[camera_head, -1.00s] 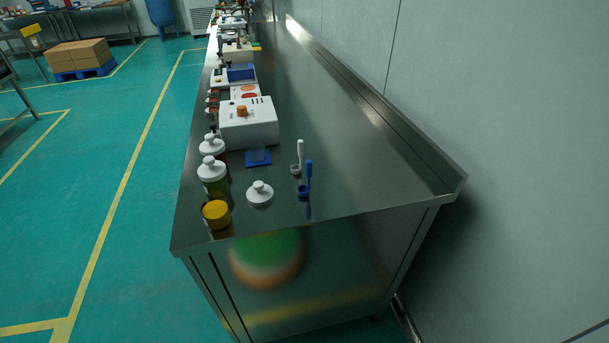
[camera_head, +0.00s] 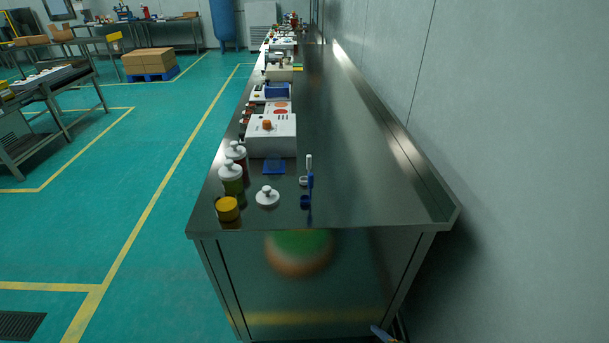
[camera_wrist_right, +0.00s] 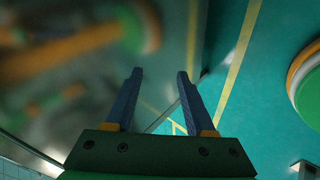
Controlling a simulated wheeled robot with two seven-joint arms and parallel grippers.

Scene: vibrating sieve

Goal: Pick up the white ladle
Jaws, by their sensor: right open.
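The white ladle (camera_head: 308,163) stands with its handle upright near the front end of the steel bench (camera_head: 370,190). Its bowl is low and partly hidden behind the blue ladle (camera_head: 310,182), which stands just in front of it. My right gripper (camera_wrist_right: 158,72) is open and empty in the right wrist view, its two blue fingers apart, with the floor and a blurred reflective surface beyond. In the head view only a bit of the right gripper (camera_head: 382,333) shows at the bottom edge, below the bench top and far from the ladle. My left gripper is not in view.
A white lidded knob piece (camera_head: 267,197), a yellow-capped jar (camera_head: 227,209) and white-capped bottles (camera_head: 231,175) stand left of the ladles. A white device (camera_head: 271,135) and a blue tray (camera_head: 274,167) are behind. The bench's right side is clear up to the wall (camera_head: 500,120).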

